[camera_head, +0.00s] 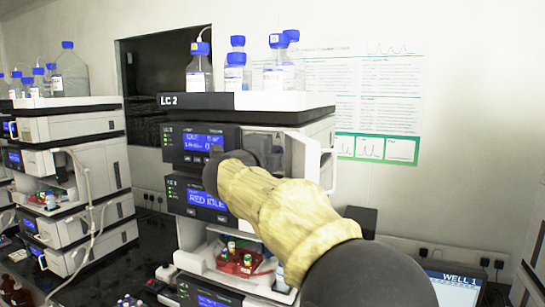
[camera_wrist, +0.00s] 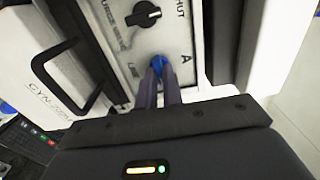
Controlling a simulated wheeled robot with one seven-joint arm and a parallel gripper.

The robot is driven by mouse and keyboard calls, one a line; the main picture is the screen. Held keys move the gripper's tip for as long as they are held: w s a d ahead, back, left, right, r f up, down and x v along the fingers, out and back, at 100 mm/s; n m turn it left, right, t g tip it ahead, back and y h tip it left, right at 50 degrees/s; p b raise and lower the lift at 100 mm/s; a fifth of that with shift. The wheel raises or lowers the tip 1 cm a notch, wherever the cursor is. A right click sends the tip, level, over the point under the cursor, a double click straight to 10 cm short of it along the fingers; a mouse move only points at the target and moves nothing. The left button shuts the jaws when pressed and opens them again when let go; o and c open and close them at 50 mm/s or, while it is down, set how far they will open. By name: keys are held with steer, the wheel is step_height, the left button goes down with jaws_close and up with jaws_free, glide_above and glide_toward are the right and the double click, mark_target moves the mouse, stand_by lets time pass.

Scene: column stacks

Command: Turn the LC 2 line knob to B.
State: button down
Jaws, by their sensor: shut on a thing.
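The blue line knob (camera_wrist: 158,62) is on a pale panel in the wrist view, by the lettering "LINE" and a large "A". My gripper (camera_wrist: 159,76) is shut on this knob, with both dark fingers close together around it. The fingers hide much of the knob, so its pointing direction cannot be told. No "B" mark shows. In the head view, my arm reaches to the upper part of the LC 2 stack (camera_head: 186,101), and hides the knob and my fingertips.
A black purge valve knob (camera_wrist: 143,14) sits close by on the same panel, near "SHUT". A black handle (camera_wrist: 62,80) stands out at the left. Bottles (camera_head: 199,72) with blue caps stand on top of LC 2. Another stack (camera_head: 75,130) is at the left.

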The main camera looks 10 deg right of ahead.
steer(key=shift+f, duration=0.1)
steer(key=c, duration=1.5)
jaws_free()
steer(key=shift+c, duration=0.2)
steer(key=b+v, duration=0.5)
steer(key=v, duration=1.2)
steer(key=shift+s+a, duration=0.15)
steer(key=shift+s, duration=0.05)
steer(key=shift+w, duration=0.1)
